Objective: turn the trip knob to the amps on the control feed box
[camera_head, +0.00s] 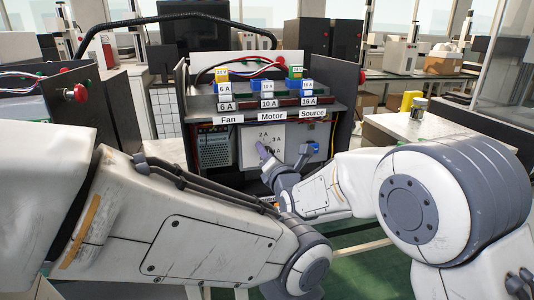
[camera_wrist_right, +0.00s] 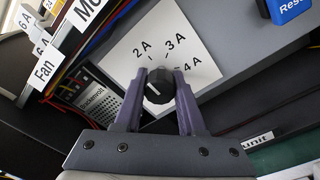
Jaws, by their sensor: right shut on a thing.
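The trip knob (camera_wrist_right: 157,92) is black and round with a short white mark. It sits on a white dial plate (camera_wrist_right: 118,60) printed 2 A, 3 A and 4 A. The mark leans up and left, roughly toward the 2 A side; the exact setting is hard to tell. My right gripper (camera_wrist_right: 159,79) is shut on the knob, a purple finger on each side. In the head view, my right gripper (camera_head: 272,155) is at the dial plate (camera_head: 287,133) and hides the knob. My left arm crosses the lower left; its gripper is not in view.
Above the plate stand blue breakers (camera_head: 267,88) over labels Fan, Motor and Source, with 6 A, 10 A and 16 A tags. A blue reset button (camera_wrist_right: 287,9) lies right of the plate. A dark cabinet wall (camera_head: 345,98) bounds the right side. A red button (camera_head: 77,92) is at left.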

